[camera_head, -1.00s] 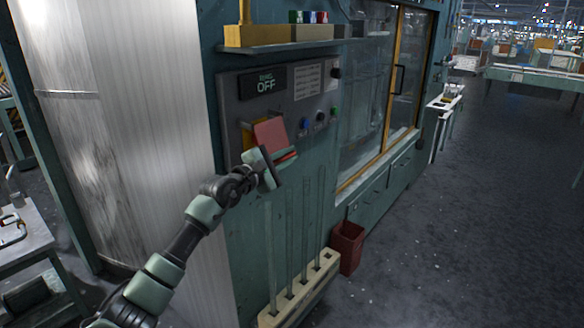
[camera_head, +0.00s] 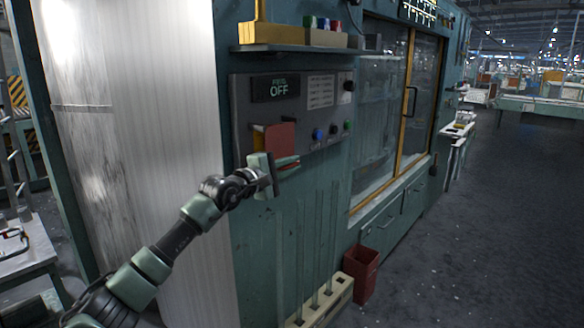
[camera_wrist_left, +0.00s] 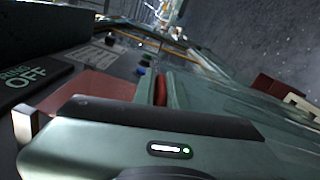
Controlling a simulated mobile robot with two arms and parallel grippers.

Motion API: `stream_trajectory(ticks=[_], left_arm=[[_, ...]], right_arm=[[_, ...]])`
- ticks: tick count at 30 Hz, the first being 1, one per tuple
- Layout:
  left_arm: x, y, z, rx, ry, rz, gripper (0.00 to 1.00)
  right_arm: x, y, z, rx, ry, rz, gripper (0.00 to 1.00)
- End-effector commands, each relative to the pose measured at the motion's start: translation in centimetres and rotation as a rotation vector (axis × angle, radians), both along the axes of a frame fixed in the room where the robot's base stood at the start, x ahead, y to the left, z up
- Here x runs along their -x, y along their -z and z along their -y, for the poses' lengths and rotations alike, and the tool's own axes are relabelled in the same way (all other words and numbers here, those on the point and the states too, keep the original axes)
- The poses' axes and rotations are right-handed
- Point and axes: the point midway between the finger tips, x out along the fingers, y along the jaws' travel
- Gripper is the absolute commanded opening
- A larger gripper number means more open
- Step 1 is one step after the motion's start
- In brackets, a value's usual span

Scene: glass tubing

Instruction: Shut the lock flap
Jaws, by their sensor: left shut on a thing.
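The lock flap (camera_head: 281,139) is a red plate on the grey control panel, below the "OFF" display. In the left wrist view the red flap (camera_wrist_left: 92,86) shows behind my gripper's dark and green body, which hides the grip. My right gripper is not in view.
The "OFF" display (camera_head: 279,89) and several coloured buttons (camera_head: 333,130) sit near the flap. A shelf (camera_head: 300,46) juts out above. Glass tubes stand in a rack (camera_head: 325,304) below, beside a red bin (camera_head: 362,272). The floor at the right is open.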

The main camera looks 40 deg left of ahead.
Motion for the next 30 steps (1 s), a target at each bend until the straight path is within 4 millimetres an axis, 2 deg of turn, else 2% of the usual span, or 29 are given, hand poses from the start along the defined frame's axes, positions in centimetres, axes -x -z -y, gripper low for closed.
stream_trajectory(ticks=[1,4,5,6,17,20,30], left_arm=[[-0.1,1.1,0.2,0.003,0.003,-0.021,0.0],[-0.1,1.1,0.2,0.003,0.002,-0.021,0.0],[-0.1,1.1,0.2,0.003,0.002,-0.021,0.21],[-0.1,1.0,0.1,0.003,0.002,-0.02,0.32],[0.2,0.5,0.0,0.0,-0.001,-0.007,0.33],[1.1,0.6,-0.2,-0.001,-0.001,-0.008,0.33],[6.1,1.1,-0.7,0.0,-0.001,-0.014,0.33]], right_arm=[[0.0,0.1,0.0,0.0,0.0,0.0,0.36],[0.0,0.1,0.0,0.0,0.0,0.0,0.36],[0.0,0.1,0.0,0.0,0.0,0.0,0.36],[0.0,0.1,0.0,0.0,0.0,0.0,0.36],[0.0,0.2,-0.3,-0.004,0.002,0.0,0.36],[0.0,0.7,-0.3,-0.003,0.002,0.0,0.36],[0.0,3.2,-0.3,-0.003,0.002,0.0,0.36]])
